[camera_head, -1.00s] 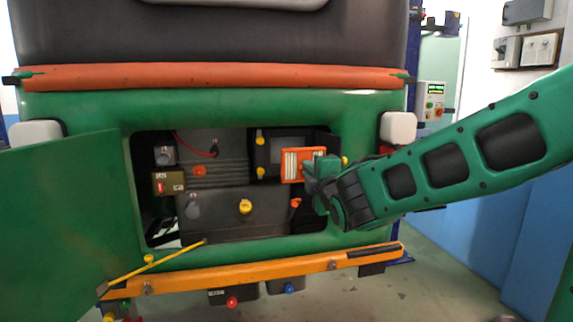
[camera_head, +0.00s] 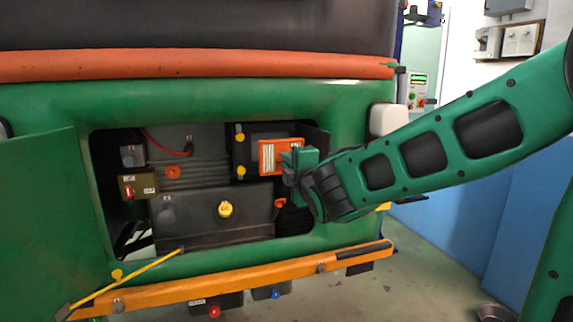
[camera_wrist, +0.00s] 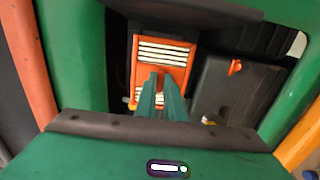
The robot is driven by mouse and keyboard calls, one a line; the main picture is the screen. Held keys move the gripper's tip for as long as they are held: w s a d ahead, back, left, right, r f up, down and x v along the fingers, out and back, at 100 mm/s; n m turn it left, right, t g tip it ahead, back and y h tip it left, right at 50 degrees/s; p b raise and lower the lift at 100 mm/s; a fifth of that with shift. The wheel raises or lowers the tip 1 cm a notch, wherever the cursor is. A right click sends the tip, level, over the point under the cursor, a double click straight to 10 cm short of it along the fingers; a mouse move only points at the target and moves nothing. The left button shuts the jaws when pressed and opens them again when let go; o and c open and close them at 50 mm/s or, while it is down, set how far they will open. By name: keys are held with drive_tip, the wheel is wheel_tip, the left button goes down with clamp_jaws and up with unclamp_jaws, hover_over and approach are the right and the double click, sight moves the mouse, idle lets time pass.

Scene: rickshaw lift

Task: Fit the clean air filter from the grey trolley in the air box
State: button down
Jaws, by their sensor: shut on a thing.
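The clean air filter (camera_head: 268,158) has an orange frame and white pleats. My gripper (camera_head: 290,163) is shut on its near edge and holds it upright in the open rear bay, in front of the dark air box (camera_head: 252,140). In the wrist view the filter (camera_wrist: 160,60) lies beyond the fingertips (camera_wrist: 161,85), with its pleats facing the camera. The filter and gripper hide part of the air box opening. I cannot tell whether the filter touches the box. The grey trolley is not in view.
A green door (camera_head: 45,215) stands open at the left. Yellow clips (camera_head: 240,170) sit left of the filter. A dark engine cover with a yellow cap (camera_head: 225,209) lies below. An orange bumper (camera_head: 220,285) runs underneath.

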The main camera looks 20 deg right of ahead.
sight(276, 152)
drive_tip(key=w, duration=1.1)
drive_tip(key=shift+w, duration=0.3)
drive_tip(key=shift+w, duration=0.3)
idle(3.5)
drive_tip(key=c, duration=1.8)
unclamp_jaws()
drive_tip(key=shift+c, duration=0.6)
drive_tip(key=shift+s, duration=4.05)
